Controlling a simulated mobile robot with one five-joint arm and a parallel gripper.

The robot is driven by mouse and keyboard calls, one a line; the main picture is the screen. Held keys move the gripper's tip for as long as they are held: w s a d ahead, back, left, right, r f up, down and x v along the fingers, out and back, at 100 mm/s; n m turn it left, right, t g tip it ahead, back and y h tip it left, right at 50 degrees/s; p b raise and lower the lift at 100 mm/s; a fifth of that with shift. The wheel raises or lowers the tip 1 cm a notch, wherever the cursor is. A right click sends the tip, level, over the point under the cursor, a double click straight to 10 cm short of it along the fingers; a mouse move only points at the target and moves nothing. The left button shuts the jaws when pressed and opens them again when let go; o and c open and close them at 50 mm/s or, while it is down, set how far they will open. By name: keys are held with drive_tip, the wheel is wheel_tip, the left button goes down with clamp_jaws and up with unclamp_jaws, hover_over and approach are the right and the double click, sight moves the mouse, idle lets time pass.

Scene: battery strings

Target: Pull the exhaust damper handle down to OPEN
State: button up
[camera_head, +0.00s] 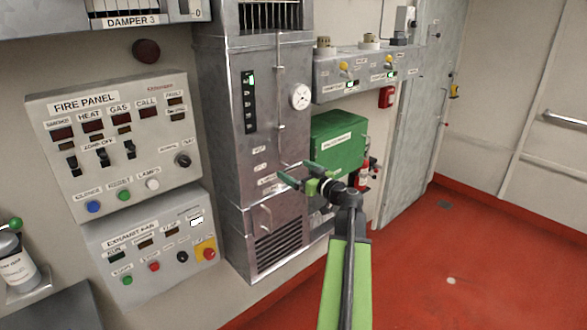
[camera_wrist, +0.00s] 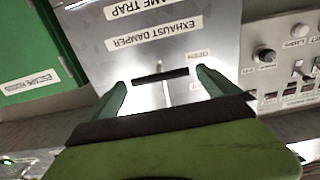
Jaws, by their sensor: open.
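My gripper (camera_head: 297,174) is open, in front of the steel cabinet (camera_head: 222,130) in the head view. In the wrist view, my gripper (camera_wrist: 162,86) has a green finger on each side of a dark bar, which looks like the exhaust damper handle (camera_wrist: 160,77). The bar crosses a pale upright slot or rod. The wrist picture is upside down; the label EXHAUST DAMPER (camera_wrist: 154,31) and a small OPEN label (camera_wrist: 198,54) show near the bar. I see no contact, and I cannot tell the depth gap. In the head view I cannot make out the handle near my gripper.
The fire panel (camera_head: 115,135) and exhaust fan panel (camera_head: 150,250) are on the wall to the left. A green box (camera_head: 338,142) and a red extinguisher (camera_head: 362,180) are to the right of the cabinet. The red floor (camera_head: 470,260) is clear at the right.

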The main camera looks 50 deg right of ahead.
drive_tip(key=s+a, duration=0.1)
drive_tip(key=s, duration=1.3)
drive_tip(key=shift+s, duration=0.35)
